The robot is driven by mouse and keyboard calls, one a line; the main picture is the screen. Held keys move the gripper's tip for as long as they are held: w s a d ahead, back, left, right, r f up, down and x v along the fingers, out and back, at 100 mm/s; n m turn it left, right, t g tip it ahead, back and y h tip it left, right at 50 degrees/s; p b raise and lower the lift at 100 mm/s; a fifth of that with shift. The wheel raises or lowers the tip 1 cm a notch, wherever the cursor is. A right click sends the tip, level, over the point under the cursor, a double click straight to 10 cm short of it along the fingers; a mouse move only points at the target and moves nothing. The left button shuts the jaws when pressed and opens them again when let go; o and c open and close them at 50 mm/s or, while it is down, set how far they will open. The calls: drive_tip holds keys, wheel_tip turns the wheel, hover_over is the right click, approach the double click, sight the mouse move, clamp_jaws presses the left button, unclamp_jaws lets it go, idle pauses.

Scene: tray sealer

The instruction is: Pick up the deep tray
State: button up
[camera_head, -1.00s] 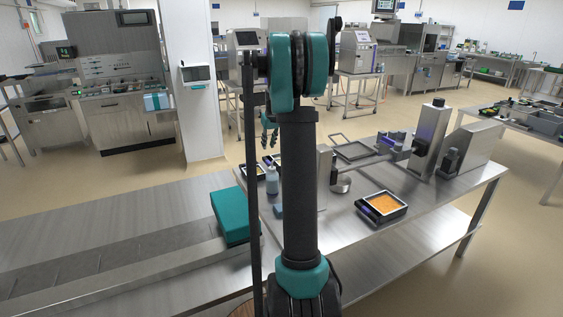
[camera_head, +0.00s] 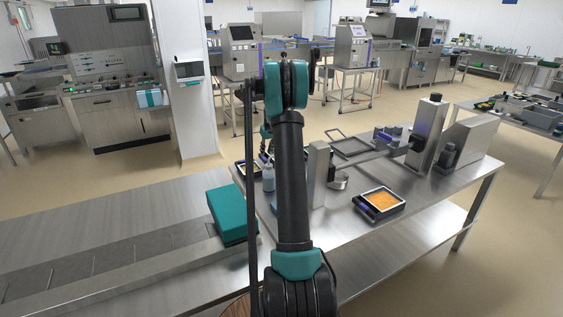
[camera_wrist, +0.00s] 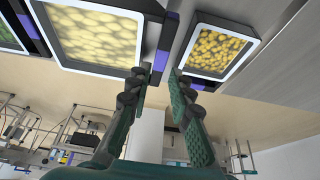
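Two trays with yellow pieces under a clear top show in the wrist view: a large one (camera_wrist: 139,68) at upper left and a smaller-looking one (camera_wrist: 258,42) at upper right. I cannot tell for sure which is the deep tray. My gripper (camera_wrist: 158,78) is open, its teal fingers apart. A dark tray wall with purple patches reaches into the gap between the fingertips; contact cannot be told. In the head view my arm hides most of the gripper and part of the trays at the table's left end, where one dark tray (camera_head: 241,171) shows.
A dark tray with orange food (camera_head: 401,209) sits on the steel table (camera_head: 345,245). A teal box (camera_head: 228,214) lies on the conveyor at left.

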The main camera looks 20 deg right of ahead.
sight(265, 159)
drive_tip(key=shift+x, duration=2.9)
drive_tip(key=shift+s+f, duration=0.2)
drive_tip(key=shift+f, duration=0.1)
drive_tip(key=shift+c, duration=0.5)
clamp_jaws()
